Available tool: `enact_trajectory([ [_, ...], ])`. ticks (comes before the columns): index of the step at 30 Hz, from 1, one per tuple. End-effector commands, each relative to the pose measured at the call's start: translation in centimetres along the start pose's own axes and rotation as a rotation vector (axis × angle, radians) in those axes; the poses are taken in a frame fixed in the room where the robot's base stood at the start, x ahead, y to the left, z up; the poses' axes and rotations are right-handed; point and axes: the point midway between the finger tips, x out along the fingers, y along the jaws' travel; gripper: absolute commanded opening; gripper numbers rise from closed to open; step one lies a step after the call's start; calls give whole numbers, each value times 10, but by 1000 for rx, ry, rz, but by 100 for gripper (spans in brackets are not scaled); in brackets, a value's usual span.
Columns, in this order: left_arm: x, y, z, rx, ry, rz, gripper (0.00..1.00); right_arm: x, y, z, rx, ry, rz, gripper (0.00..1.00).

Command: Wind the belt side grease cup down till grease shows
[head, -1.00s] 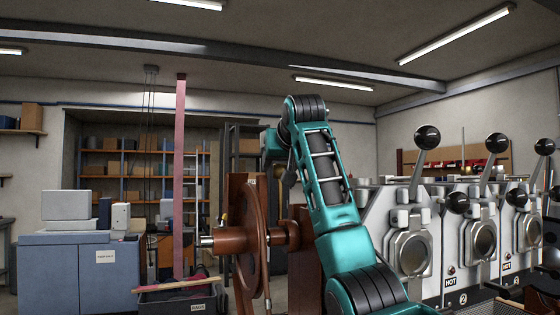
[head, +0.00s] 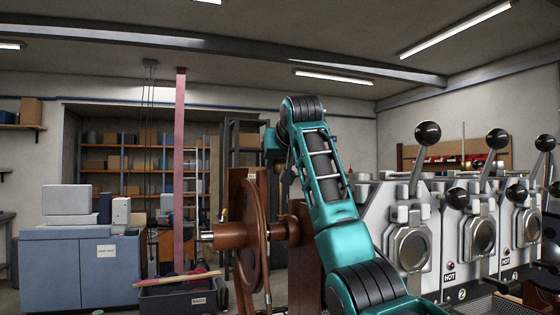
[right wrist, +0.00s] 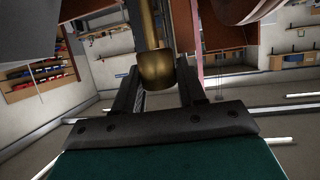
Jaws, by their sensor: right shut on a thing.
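A brass grease cup (right wrist: 157,72) shows in the right wrist view, at the end of a brass stem that runs up out of the picture. My right gripper (right wrist: 158,88) has one dark finger on each side of the cup and is shut on it. In the head view my teal right arm rises from the lower right, bends at the top and comes down behind the brown wheel machine (head: 255,235); its fingers and the cup are hard to make out there. I see no grease. My left gripper is not in view.
A pink-red belt (head: 180,170) hangs left of the wheel, above a dark bin (head: 180,296). A blue cabinet (head: 65,270) stands farther left. Shelves (head: 125,158) line the back.

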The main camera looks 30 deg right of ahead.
Motion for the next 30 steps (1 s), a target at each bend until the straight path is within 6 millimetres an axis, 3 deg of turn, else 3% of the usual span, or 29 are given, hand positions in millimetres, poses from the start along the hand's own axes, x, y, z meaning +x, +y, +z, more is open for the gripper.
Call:
enact_trajectory([
  [5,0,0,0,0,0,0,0,0,-1,0,14,-2,35,10],
  [18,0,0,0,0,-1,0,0,0,0,0,148,-1,359,10],
  [29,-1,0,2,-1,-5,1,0,-1,1,-1,159,3,382,10],
  [30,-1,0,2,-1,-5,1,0,-1,1,-1,158,3,382,42],
])
